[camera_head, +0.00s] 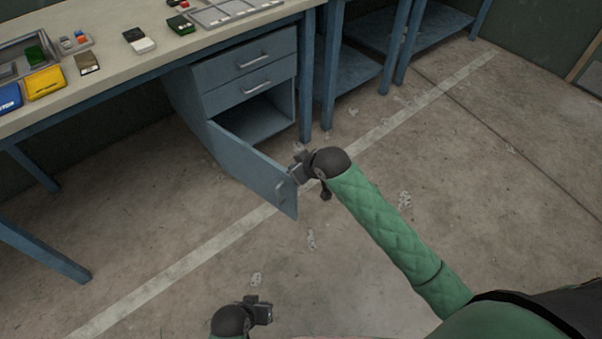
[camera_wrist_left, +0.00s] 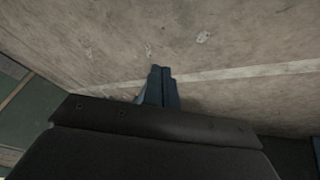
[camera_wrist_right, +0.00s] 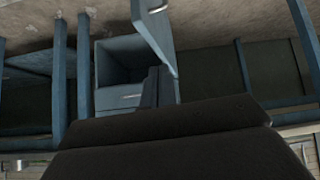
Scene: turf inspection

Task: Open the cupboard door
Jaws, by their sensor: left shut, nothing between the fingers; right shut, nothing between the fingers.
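The cupboard door (camera_head: 245,165) is a blue-grey panel below two drawers. It stands swung well outward, hinged at its left, and the cupboard's dark inside (camera_head: 262,117) shows. The right wrist view shows the door (camera_wrist_right: 154,30) beside the shut fingers (camera_wrist_right: 156,82). My left gripper (camera_head: 266,312) is shut and empty, low over the floor; its closed fingers show in the left wrist view (camera_wrist_left: 161,76).
Two shut drawers (camera_head: 248,60) sit above the opening. The workbench top (camera_head: 160,65) holds a yellow box (camera_head: 44,83), a blue box (camera_head: 9,97) and small parts. Blue table legs (camera_head: 331,75) stand right of the cupboard. The floor (camera_head: 180,215) in front is clear.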

